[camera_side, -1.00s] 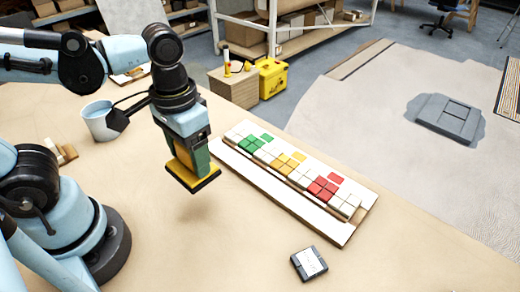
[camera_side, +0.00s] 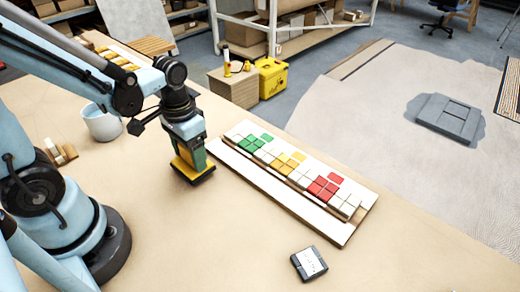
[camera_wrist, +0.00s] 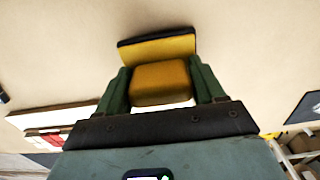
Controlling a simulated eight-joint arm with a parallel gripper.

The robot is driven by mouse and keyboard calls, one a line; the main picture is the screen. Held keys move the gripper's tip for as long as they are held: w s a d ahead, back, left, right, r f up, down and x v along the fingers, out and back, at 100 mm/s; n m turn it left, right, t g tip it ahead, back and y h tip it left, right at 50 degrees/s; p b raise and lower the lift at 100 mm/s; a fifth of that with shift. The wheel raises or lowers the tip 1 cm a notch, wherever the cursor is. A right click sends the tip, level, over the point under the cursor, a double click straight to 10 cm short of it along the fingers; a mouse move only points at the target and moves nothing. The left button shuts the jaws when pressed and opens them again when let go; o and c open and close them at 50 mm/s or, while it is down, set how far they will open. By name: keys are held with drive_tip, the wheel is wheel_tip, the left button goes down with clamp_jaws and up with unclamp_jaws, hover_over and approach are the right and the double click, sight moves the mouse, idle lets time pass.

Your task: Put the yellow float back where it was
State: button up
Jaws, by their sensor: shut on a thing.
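The yellow float (camera_side: 186,168) has a yellow body and handle block and a dark sole. My gripper (camera_side: 190,153) is shut on its yellow handle, with the sole facing down. The float hangs near the tabletop, left of the long mosaic panel; whether it touches the table I cannot tell. In the wrist view, the green fingers of my gripper (camera_wrist: 163,88) press both sides of the yellow block, and the float's dark edge (camera_wrist: 155,37) shows beyond it.
The mosaic panel (camera_side: 265,182) carries white, green, yellow and red tiles. A white bucket (camera_side: 103,124) and small blocks (camera_side: 62,152) stand at the left. A dark-and-white box (camera_side: 309,263) lies near the front. The tabletop between float and box is clear.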

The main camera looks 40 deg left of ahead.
drive_tip(key=shift+f, duration=0.65)
drive_tip(key=shift+f, duration=0.1)
drive_tip(key=o, duration=0.9)
drive_tip(key=shift+o, duration=0.2)
wheel_tip(320, 180, up, 12)
drive_tip(key=t, duration=0.2)
drive_tip(key=w+t, duration=0.1)
drive_tip(key=shift+d+f+t, duration=0.25)
drive_tip(key=shift+d+t, duration=0.15)
drive_tip(key=shift+w+d+r+t, duration=0.15)
drive_tip(key=shift+w+t, duration=0.25)
drive_tip(key=shift+t, duration=0.45)
drive_tip(key=shift+w+d+t, duration=0.2)
drive_tip(key=shift+w+t, duration=0.15)
drive_tip(key=shift+t, duration=0.5)
